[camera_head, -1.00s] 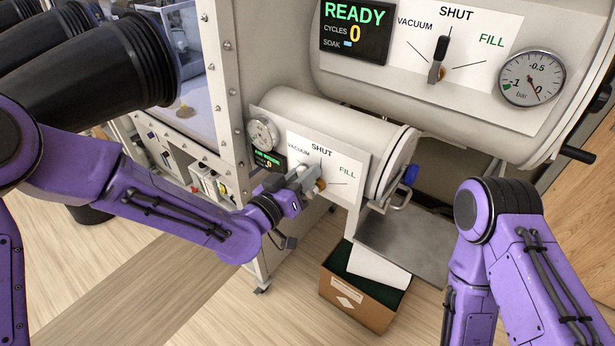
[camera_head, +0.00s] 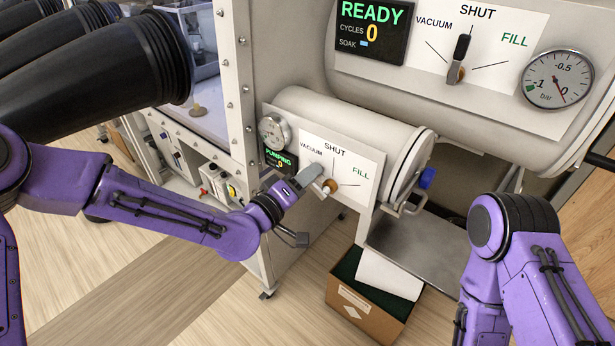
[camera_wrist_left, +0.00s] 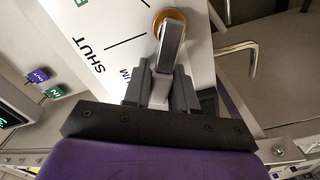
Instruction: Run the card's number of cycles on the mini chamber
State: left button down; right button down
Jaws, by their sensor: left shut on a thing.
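The mini chamber (camera_head: 350,122) is a small white cylinder with a closed round door at its right end. Its white valve panel (camera_head: 357,160) reads VACUUM, SHUT and FILL. Its small display (camera_head: 279,160) reads PUMPING; the digit below is small, apparently 0. My left gripper (camera_head: 316,175) is shut on the valve lever, which leans to the VACUUM side of its brass-coloured pivot (camera_head: 331,186). In the left wrist view the lever (camera_wrist_left: 171,45) runs between the fingers (camera_wrist_left: 160,88). My right arm shows at the right; its gripper is out of view.
The large chamber above has its own lever (camera_head: 458,60) at SHUT, a READY display (camera_head: 372,30) with cycles 0, and a gauge (camera_head: 558,79). A metal shelf (camera_head: 425,250) lies below the small door. A cardboard box (camera_head: 365,308) with a white sheet stands on the floor.

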dwell(0.5)
pick_arm(q)
jog(key=c, duration=1)
grip_release()
jog(key=shift+w+a, duration=0.1)
jog(key=b+v, duration=0.2)
jog(key=v, duration=0.8)
jog(key=shift+s+b, duration=0.2)
jog(key=shift+b, duration=0.1)
jog(key=shift+a, duration=0.1)
